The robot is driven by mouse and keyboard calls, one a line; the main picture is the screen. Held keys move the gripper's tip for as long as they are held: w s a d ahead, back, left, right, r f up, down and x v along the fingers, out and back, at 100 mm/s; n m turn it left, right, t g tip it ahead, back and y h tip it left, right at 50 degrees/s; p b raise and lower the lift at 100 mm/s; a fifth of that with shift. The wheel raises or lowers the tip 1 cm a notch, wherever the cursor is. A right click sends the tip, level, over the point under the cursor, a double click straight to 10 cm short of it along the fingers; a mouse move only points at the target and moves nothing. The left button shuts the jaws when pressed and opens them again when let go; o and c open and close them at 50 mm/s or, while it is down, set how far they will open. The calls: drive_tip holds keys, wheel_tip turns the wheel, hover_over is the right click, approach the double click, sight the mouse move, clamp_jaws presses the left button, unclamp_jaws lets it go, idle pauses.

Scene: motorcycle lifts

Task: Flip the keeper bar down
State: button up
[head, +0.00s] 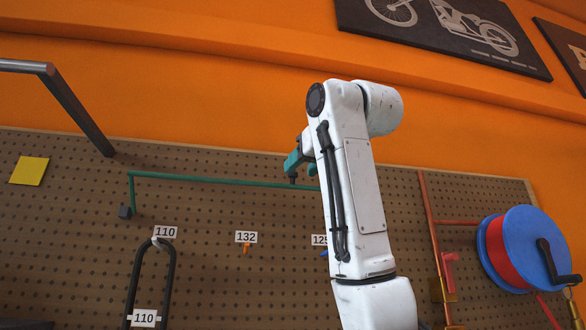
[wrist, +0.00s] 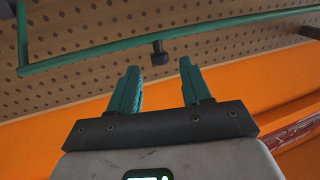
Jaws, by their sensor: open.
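The keeper bar (head: 220,181) is a thin green bar across the pegboard. Its left leg runs down to a dark block (head: 124,212), so the long bar sits above that block. My arm hides its right part. The bar (wrist: 100,53) also crosses the top of the wrist view, with a dark knob (wrist: 158,54) on it. My gripper (head: 294,164) is at the bar near the knob, partly hidden by my arm. In the wrist view my gripper (wrist: 159,70) has its teal fingers apart and empty, with the knob just beyond the gap between the tips.
Below the bar, a black U-shaped lock (head: 134,268) hangs at label 110, and small hooks sit under labels 132 (head: 246,237) and 125. A blue reel (head: 530,247) with red line is at right. A grey bar (head: 80,108) juts out at upper left.

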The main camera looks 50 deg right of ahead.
sight(295, 172)
drive_tip(key=shift+p+x, duration=0.9)
drive_tip(key=shift+x, duration=1.8)
drive_tip(key=shift+c, duration=0.3)
clamp_jaws()
